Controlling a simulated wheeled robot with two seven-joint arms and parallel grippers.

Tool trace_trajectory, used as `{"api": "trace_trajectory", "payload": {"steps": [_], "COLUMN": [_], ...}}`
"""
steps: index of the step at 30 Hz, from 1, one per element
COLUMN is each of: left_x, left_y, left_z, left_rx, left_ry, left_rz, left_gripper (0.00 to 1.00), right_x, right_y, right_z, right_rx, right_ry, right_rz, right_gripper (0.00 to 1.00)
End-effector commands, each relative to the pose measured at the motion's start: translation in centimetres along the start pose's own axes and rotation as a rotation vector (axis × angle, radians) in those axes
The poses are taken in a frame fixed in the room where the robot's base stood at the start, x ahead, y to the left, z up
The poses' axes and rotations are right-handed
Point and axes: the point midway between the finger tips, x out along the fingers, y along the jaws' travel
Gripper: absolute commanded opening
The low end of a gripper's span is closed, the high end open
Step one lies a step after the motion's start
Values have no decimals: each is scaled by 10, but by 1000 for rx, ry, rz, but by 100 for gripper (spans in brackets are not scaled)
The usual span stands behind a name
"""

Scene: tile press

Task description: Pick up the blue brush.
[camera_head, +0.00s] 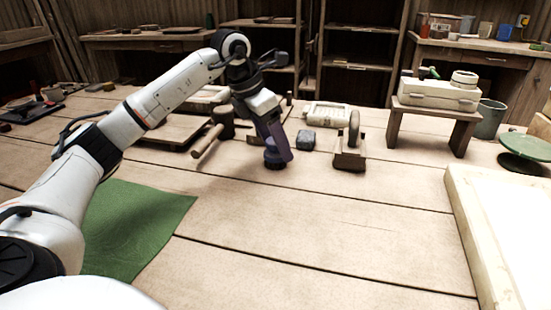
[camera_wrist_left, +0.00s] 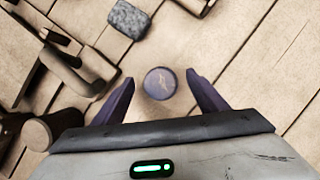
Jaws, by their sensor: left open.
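The blue brush (camera_head: 272,163) stands on the wooden table near the middle of the head view, partly hidden by my left gripper (camera_head: 279,148). My left gripper (camera_wrist_left: 160,77) is open, with one purple finger on each side of the brush. Gaps show between the brush and both fingers in that view. How far down the fingers reach along the brush is hard to tell. My right gripper is not in view.
A grey-blue block (camera_head: 306,140) and a wooden stand with a wheel (camera_head: 350,157) are right of the brush. A mallet (camera_head: 207,142) lies left. A green cloth (camera_head: 135,230) and pale framed slab (camera_head: 472,235) flank clear table in front. A small bench (camera_head: 434,113) stands back right.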

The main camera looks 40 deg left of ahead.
Motion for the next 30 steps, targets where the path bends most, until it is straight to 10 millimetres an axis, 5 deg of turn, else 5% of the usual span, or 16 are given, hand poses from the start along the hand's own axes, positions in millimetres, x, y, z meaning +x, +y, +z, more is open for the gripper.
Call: {"api": "trace_trajectory", "payload": {"steps": [10, 18, 26, 30], "left_x": [9, 8, 4, -15], "left_y": [0, 0, 0, 0], "left_z": [0, 0, 2, 10], "left_rx": [0, 0, 0, 0], "left_ry": [0, 0, -2, -4], "left_rz": [0, 0, 0, 0], "left_gripper": [65, 21, 21, 21], "right_x": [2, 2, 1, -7], "right_y": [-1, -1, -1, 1], "right_z": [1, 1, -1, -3], "right_rx": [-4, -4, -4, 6], "right_ry": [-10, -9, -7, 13], "right_rz": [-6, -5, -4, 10], "right_gripper": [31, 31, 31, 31]}}
